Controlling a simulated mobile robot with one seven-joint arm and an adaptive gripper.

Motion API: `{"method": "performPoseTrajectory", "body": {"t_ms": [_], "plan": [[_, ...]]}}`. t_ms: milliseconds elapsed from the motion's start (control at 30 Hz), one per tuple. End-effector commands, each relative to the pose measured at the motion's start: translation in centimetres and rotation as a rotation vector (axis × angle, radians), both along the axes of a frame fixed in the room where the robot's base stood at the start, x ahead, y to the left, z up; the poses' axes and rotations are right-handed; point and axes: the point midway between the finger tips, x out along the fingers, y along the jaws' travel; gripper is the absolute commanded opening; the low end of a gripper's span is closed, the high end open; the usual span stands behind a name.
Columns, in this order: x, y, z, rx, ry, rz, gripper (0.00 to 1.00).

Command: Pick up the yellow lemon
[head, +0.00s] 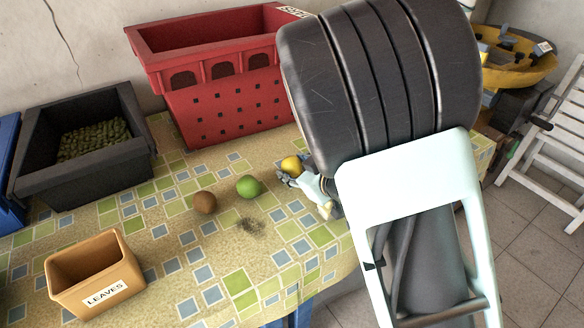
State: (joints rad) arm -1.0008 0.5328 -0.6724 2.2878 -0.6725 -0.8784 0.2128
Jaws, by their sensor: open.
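The yellow lemon (291,165) lies on the table's patterned cloth, in front of the red crate. My gripper (288,178) is open, with its fingertips right by the lemon's near side. I cannot tell whether the fingers touch the lemon. My arm crosses the right half of the head view and hides part of the table behind it.
A green lime (249,186) and a brown round fruit (204,202) lie left of the lemon. A red crate (225,110) stands behind, a dark crate (112,165) holding green pieces at left. A tan box labelled LEAVES (72,262) stands front left. The cloth (170,265) between is mostly clear.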

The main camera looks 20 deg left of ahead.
Motion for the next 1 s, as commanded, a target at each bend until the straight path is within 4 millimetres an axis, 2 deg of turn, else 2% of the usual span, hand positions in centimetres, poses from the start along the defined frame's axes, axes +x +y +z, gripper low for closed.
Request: {"method": "performPoseTrajectory", "body": {"t_ms": [100,367,667,767,1000], "plan": [[0.0,0.0,0.0,0.0,0.0,0.0,0.42],[0.0,0.0,0.0,0.0,0.0,0.0,0.14],[0.0,0.0,0.6,0.002,-0.001,-0.001,0.13],[0.0,0.0,1.7,0.005,-0.002,0.001,0.13],[0.0,0.0,6.0,0.006,-0.003,-0.001,0.13]]}}
